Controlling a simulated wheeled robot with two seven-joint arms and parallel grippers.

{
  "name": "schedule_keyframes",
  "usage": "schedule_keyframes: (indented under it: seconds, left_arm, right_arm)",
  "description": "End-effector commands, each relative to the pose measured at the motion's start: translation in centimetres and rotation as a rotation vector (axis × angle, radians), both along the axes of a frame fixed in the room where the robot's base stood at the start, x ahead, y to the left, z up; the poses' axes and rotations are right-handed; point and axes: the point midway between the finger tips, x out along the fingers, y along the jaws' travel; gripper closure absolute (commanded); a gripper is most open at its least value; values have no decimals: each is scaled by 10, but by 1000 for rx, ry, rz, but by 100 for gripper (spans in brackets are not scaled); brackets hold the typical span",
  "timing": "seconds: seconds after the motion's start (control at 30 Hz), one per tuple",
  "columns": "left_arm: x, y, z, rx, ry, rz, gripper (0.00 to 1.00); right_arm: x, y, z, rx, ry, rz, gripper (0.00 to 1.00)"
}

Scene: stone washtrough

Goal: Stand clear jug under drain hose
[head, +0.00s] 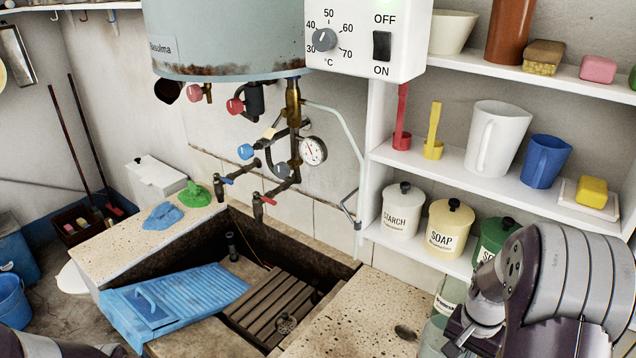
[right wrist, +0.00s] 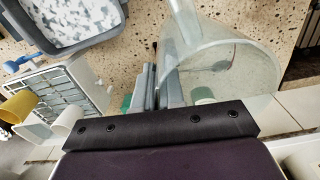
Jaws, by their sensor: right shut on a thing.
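The clear jug (right wrist: 235,65) fills the upper right of the right wrist view, its wide mouth toward the camera. My right gripper (right wrist: 162,90) is shut at the jug's left side; its exact grip is hard to see. In the head view a clear piece of what looks like the jug (head: 432,332) shows at the lower right, left of my right gripper (head: 462,338), which hides much of it. A thin pale hose (head: 350,140) leaves the brass valve (head: 293,105) under the boiler and runs down the wall to the trough's right end. My left gripper is out of frame.
The stone trough (head: 330,262) holds a slatted rack (head: 275,305) and a blue washboard (head: 175,300). Shelves with tins (head: 403,212) stand behind. The wrist view shows a grey tub (right wrist: 112,45).

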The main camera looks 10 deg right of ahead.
Motion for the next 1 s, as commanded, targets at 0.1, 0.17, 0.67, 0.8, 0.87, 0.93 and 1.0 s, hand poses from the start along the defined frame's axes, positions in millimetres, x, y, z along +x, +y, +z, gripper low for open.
schedule_keyframes:
  seconds: [0.1,0.17,0.67,0.8,0.87,0.93,1.0]
  left_arm:
    - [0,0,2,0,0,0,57]
    - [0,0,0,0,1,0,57]
    - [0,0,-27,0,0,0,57]
    - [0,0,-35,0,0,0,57]
    - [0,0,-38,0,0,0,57]
    - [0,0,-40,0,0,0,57]
    - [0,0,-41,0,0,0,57]
  right_arm:
    - [11,-7,6,-1,-1,75,100]
    - [21,-11,4,0,0,121,100]
    - [118,83,-82,2,2,647,100]
    - [131,133,-115,2,2,791,100]
    - [131,152,-128,2,2,839,100]
    - [128,169,-138,1,1,881,100]
    - [126,180,-144,0,0,909,100]
